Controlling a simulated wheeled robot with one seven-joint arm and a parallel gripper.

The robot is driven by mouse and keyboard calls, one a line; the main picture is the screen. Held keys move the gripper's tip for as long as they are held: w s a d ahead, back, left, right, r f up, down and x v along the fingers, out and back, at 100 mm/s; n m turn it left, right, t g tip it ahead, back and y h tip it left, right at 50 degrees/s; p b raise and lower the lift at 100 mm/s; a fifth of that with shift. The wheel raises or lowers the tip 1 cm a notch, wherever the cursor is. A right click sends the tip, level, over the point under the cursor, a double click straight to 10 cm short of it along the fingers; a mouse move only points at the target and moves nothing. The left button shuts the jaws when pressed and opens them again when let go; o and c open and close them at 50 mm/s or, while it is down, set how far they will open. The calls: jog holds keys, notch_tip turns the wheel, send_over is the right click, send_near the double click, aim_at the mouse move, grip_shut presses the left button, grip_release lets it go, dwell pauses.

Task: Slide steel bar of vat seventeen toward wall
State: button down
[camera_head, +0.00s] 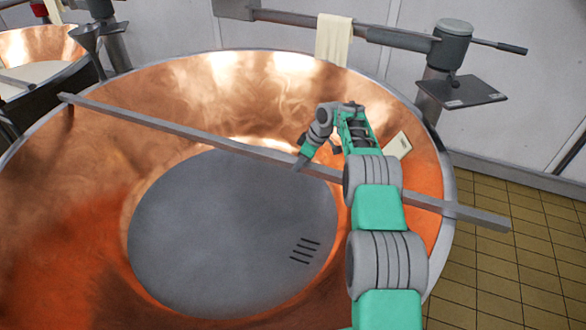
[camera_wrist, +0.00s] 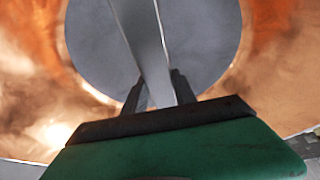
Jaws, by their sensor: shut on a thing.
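The steel bar (camera_head: 200,136) lies across the large copper vat (camera_head: 245,62), slanting from the rim at the upper left to past the rim at the lower right. Its right end sticks out beyond the rim. My gripper (camera_head: 300,163) reaches over the vat and is shut on the bar right of its middle. In the wrist view the bar (camera_wrist: 142,40) passes between the two dark fingers of my gripper (camera_wrist: 158,92). Part of the bar is hidden behind my arm. No number shows on the vat.
A wall pipe with a hanging cloth (camera_head: 333,40) runs behind the vat. A grey fixture with a flat plate (camera_head: 462,92) stands at the right rim. A pale card (camera_head: 398,146) shows near the inner right wall. Another copper vat (camera_head: 40,45) is at the upper left. Tiled floor (camera_head: 500,270) is clear at right.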

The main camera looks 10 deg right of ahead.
jog(key=shift+w+d+r, duration=0.15)
jog(key=shift+w+r, duration=0.1)
jog(key=c, duration=1.2)
grip_release()
jog(key=shift+w+d+f, duration=0.1)
jog(key=shift+o, duration=1)
jog(key=v, duration=0.7)
jog(key=shift+s+d+r, duration=0.15)
jog(key=shift+s+r, duration=0.1)
jog(key=shift+r, duration=0.05)
